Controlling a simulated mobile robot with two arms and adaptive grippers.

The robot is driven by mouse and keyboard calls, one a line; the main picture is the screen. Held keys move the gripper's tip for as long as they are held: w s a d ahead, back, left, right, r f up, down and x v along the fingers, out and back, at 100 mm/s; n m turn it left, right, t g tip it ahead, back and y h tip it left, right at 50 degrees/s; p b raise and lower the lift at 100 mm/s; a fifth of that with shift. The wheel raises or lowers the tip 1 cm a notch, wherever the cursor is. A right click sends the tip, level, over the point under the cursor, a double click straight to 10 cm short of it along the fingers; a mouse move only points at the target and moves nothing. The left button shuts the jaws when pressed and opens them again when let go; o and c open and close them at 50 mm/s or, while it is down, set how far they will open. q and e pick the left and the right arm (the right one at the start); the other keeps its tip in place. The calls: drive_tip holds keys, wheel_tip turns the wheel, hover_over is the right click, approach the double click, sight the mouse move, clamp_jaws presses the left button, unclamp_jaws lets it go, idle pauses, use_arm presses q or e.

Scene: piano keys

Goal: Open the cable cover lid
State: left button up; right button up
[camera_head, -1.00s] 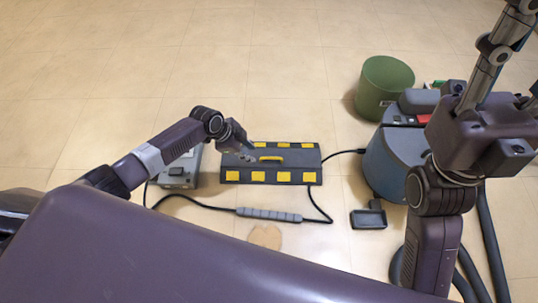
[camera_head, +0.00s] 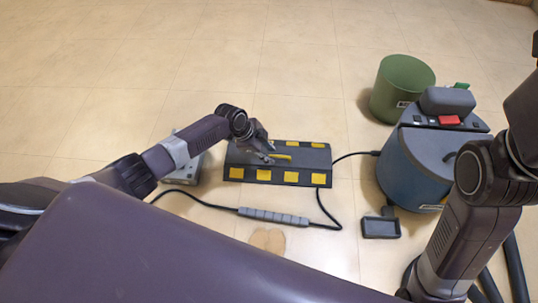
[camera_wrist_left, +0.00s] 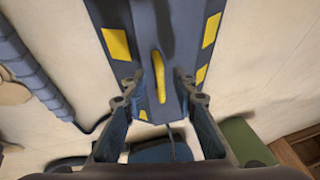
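The cable cover (camera_head: 305,178) is a dark grey box on the floor with yellow patches along its edges and a yellow handle on its lid. The lid is shut. The yellow handle (camera_head: 278,156) also shows in the left wrist view (camera_wrist_left: 158,78). My left gripper (camera_head: 268,155) is over the left end of the handle. In the left wrist view its open fingers (camera_wrist_left: 160,90) stand on either side of the handle, apart from it. My right arm comes in at the right edge; its gripper is out of the picture.
A blue vacuum (camera_head: 412,170) stands to the right, with a green bin (camera_head: 392,95) behind it. A black cable with a grey sleeve (camera_head: 272,216) runs in front of the cover. A grey box (camera_head: 185,172) sits left of the cover. The floor behind is clear.

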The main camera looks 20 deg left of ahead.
use_arm(q)
drive_tip(key=shift+c, duration=0.4)
clamp_jaws()
